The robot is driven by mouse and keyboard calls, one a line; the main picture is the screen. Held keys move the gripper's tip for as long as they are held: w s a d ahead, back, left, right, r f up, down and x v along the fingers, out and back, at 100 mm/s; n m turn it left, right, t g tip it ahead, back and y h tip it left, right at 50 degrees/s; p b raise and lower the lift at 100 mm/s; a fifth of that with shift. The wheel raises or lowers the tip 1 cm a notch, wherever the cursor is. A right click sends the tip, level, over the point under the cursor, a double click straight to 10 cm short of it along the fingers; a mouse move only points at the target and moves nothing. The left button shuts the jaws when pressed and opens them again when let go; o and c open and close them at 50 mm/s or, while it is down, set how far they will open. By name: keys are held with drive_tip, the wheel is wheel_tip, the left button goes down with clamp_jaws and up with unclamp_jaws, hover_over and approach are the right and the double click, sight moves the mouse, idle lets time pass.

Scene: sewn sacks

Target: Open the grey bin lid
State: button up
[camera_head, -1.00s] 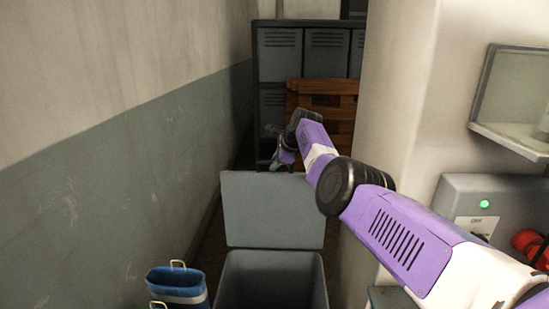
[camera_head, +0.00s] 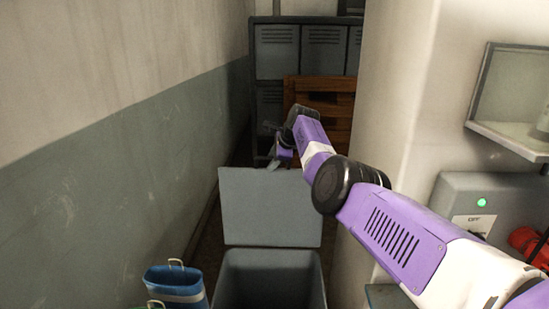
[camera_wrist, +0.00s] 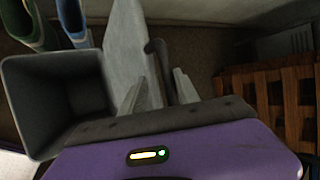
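The grey bin (camera_head: 270,280) stands at the bottom middle of the head view, with its mouth uncovered. Its grey lid (camera_head: 270,207) stands up at the back edge of the bin, swung open. In the wrist view the open bin (camera_wrist: 57,100) is at the left and the lid (camera_wrist: 124,45) is seen nearly edge-on. My gripper (camera_head: 272,160) is behind and just above the lid's upper edge. In the wrist view my gripper (camera_wrist: 160,90) has its fingers apart. A dark curved bar (camera_wrist: 157,60), perhaps the lid's handle, shows between them; contact cannot be told.
Blue (camera_head: 175,284) and green sacks with handles stand left of the bin. A wooden crate (camera_head: 328,110) and grey lockers (camera_head: 290,50) are behind the lid. A wall is close on the left, a pillar (camera_head: 395,90) on the right. The passage is narrow.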

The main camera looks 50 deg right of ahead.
drive_tip(key=v, duration=0.7)
drive_tip(key=shift+s+r+b, duration=0.2)
drive_tip(key=shift+r+b, duration=0.1)
drive_tip(key=shift+b, duration=0.1)
drive_tip(key=shift+a, duration=0.1)
idle(0.4)
